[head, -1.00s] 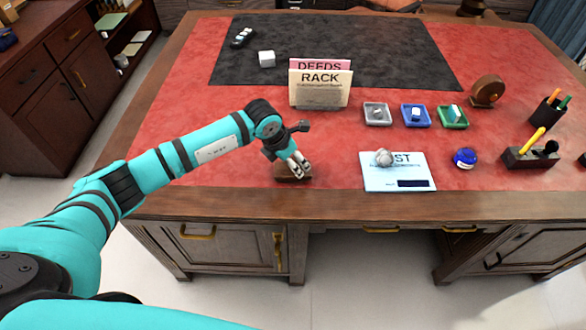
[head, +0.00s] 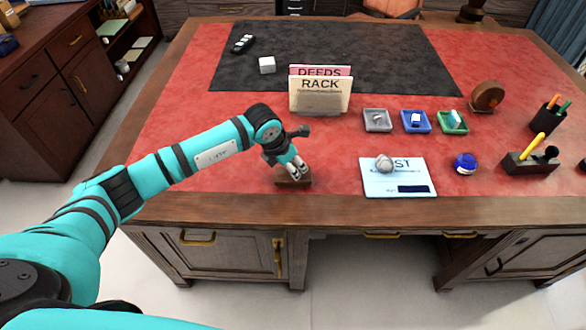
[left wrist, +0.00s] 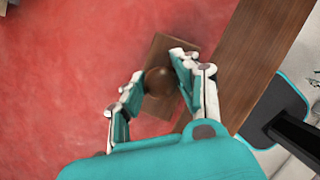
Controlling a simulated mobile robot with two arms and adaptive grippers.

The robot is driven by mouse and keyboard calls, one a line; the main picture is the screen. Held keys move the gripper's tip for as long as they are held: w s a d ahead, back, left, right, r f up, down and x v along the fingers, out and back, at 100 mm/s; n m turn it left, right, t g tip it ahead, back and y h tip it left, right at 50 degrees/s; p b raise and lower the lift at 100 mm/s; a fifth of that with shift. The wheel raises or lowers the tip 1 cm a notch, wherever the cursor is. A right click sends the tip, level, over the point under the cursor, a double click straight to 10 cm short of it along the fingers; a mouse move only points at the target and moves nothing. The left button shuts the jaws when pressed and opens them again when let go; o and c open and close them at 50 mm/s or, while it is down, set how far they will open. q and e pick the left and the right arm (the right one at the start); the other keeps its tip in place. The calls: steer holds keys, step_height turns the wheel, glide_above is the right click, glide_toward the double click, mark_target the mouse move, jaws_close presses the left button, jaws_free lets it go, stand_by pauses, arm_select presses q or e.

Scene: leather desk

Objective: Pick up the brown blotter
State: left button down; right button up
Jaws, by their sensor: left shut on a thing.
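The brown blotter (head: 294,182) is a small wooden block with a round knob, near the front edge of the red desk top. In the left wrist view the blotter (left wrist: 158,52) shows its rectangular base, and its knob (left wrist: 158,81) lies between the fingers. My left gripper (head: 295,173) is over the blotter from above. In the left wrist view my left gripper (left wrist: 155,85) is shut on the knob. The contact at the right finger is partly hidden. My right gripper is not in view.
A paper (head: 385,180) with a round pale weight (head: 384,163) lies to the right. Behind stand a file rack (head: 320,95) and small grey (head: 377,121), blue (head: 416,122) and green (head: 452,122) trays. A blue round object (head: 465,163) and pen holders are further right. The red surface left of the blotter is clear.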

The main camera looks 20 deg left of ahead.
mark_target(295, 166)
arm_select(q)
steer(key=shift+r+b, duration=0.3)
steer(key=shift+r, duration=0.5)
steer(key=shift+s+d+r+b, duration=0.15)
steer(key=shift+d+r+b, duration=0.05)
steer(key=shift+r, duration=0.2)
steer(key=shift+s+d+r+b, duration=0.15)
steer(key=shift+d+r+b, duration=0.05)
steer(key=shift+r, duration=0.2)
steer(key=s+d+r+b, duration=0.1)
steer(key=s+d+b, duration=0.2)
steer(key=s+d, duration=0.7)
steer(key=shift+s+d+r, duration=0.3)
steer(key=shift+s, duration=0.1)
